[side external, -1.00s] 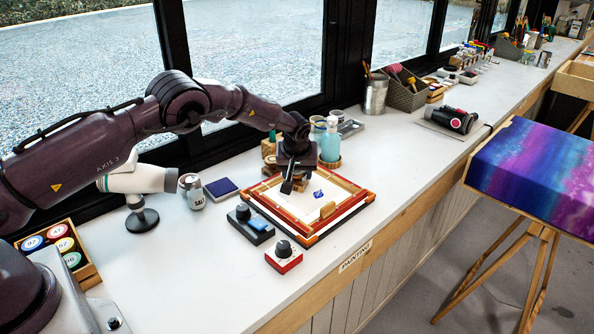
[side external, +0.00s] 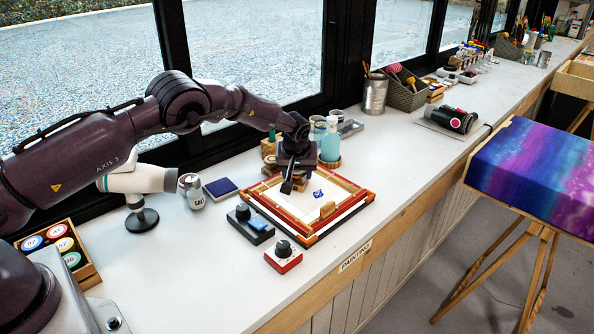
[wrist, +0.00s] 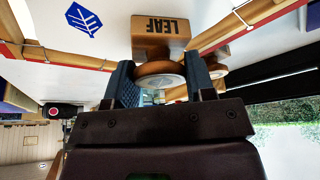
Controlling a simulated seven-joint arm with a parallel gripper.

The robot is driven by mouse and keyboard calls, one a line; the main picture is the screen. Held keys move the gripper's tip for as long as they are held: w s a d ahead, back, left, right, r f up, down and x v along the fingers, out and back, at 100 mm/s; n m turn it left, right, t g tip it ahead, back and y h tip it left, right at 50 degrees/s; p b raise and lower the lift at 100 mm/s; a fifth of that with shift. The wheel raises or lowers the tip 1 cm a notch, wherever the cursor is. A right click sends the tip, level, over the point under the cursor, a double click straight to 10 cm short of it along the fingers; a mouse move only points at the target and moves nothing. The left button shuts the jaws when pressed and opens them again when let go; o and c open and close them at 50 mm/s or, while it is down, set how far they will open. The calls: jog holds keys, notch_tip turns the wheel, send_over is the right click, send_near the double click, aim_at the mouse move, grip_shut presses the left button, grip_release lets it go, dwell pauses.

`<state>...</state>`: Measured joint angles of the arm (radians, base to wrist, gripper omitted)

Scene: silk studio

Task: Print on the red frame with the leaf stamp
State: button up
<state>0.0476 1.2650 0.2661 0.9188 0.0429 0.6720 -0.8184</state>
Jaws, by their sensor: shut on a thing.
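The red frame (side external: 266,206) lies on the white counter with white cloth (side external: 290,212) stretched inside it. A blue leaf print (side external: 318,194) is on the cloth; it also shows in the wrist view (wrist: 84,19). My gripper (side external: 293,187) is over the far left part of the frame. In the wrist view my gripper (wrist: 165,88) is shut on the round wooden knob of the leaf stamp, whose wooden block (wrist: 150,44) is marked LEAF. The print is beside the stamp, apart from it. The stamp's underside is hidden, and I cannot tell whether it touches the cloth.
A blue pad (side external: 220,187) and a salt can (side external: 192,192) stand left of the frame. Two small devices with black knobs, one dark (side external: 248,223) and one red and white (side external: 283,258), are in front. A turquoise bottle (side external: 330,147) stands close behind.

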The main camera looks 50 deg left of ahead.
jog(key=shift+s+r, duration=0.1)
jog(key=shift+r, duration=3.3)
